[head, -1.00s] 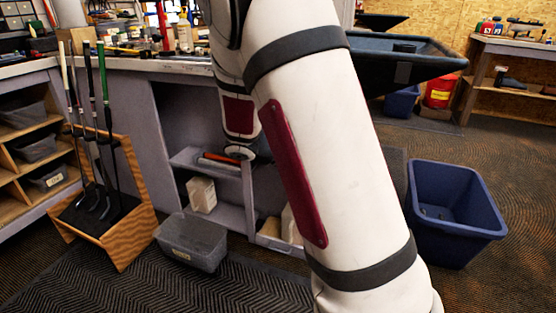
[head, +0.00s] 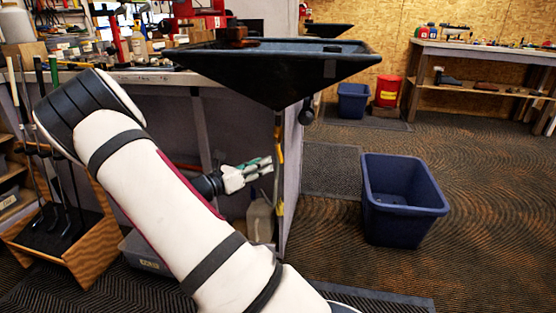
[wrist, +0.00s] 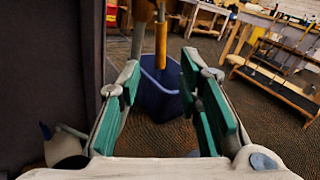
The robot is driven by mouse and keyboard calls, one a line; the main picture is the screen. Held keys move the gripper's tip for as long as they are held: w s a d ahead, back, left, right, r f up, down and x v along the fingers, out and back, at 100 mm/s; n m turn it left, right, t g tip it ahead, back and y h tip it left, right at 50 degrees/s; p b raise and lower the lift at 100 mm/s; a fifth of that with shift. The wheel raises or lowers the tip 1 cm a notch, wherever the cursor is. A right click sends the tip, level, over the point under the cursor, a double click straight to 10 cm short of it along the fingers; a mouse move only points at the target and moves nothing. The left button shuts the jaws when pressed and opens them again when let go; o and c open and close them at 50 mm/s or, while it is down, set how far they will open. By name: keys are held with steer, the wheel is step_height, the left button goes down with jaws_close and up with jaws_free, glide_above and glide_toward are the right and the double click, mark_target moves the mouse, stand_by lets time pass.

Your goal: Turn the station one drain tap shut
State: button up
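The black drain basin (head: 280,72) juts out from the bench, with a thin drain pipe (head: 278,128) hanging below it. A yellow-orange part on this pipe, which looks like the tap lever (head: 280,160), points down along the pipe. In the wrist view the yellow-orange lever (wrist: 161,42) hangs upright beyond the fingertips, slightly left of centre between them. My gripper (head: 268,165) is under the basin, just left of the pipe. In the wrist view its green-padded fingers (wrist: 160,72) are spread wide with nothing between them. The tap's valve body is not clear.
A blue bin (head: 402,205) stands on the carpet to the right, and it also shows beyond the fingers in the wrist view (wrist: 160,98). A pale jug (head: 260,220) stands below my gripper. The bench side panel (wrist: 50,60) is close on the left. Open floor lies right.

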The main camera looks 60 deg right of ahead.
mark_target(280, 155)
steer(key=b+x, duration=0.2)
steer(key=x, duration=0.6)
steer(key=shift+d, duration=0.35)
jaws_close()
